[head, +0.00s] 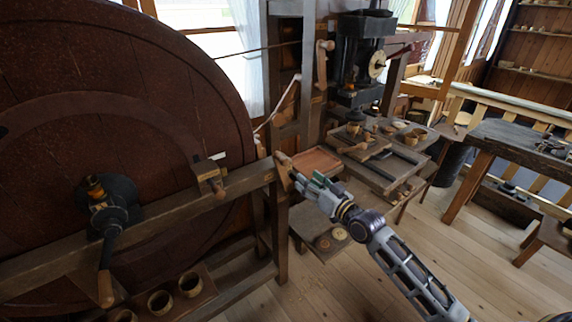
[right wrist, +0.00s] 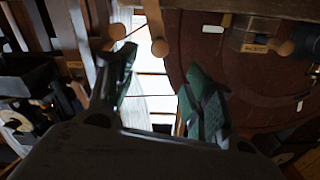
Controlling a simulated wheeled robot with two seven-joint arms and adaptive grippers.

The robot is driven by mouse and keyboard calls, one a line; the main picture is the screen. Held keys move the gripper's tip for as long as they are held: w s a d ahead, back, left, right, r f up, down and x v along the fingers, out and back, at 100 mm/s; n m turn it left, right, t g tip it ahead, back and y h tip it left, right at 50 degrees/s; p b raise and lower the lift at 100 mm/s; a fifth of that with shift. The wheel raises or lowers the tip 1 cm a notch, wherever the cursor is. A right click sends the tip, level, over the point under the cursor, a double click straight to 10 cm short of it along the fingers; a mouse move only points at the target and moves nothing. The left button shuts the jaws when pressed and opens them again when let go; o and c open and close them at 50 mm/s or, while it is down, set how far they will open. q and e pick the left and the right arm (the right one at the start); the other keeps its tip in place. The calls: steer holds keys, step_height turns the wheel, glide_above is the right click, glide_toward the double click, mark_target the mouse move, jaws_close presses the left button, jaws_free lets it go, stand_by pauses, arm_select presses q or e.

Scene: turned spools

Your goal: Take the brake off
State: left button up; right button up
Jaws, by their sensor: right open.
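A large dark red wheel (head: 110,120) fills the left of the head view. A wooden block with a round-ended handle (head: 208,175) sits on the beam at its rim; it shows with a small label in the right wrist view (right wrist: 255,40). A short wooden lever (head: 284,172) stands at the beam's right end. My right gripper (head: 302,184) is open and close beside this lever; contact cannot be told. In the right wrist view a round-knobbed lever (right wrist: 158,35) shows beyond and between the open fingers. Which part is the brake is not readable. My left gripper is out of view.
Another knobbed wooden lever (head: 322,62) is on the upright post. A crank (head: 108,230) is at the wheel's hub. A reddish tray (head: 316,160) and a bench with wooden cups (head: 385,145) lie behind my gripper.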

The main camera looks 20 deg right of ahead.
steer(key=shift+w, duration=0.2)
stand_by(0.4)
glide_toward(287, 163)
steer(key=shift+w, duration=1.15)
steer(key=shift+a+p+x, duration=0.2)
steer(key=shift+p+x, duration=0.2)
steer(key=shift+x, duration=1.9)
steer(key=shift+a+p+x, duration=0.25)
steer(key=shift+p+x, duration=0.15)
steer(key=shift+x, duration=1.9)
steer(key=shift+s, duration=0.1)
jaws_close()
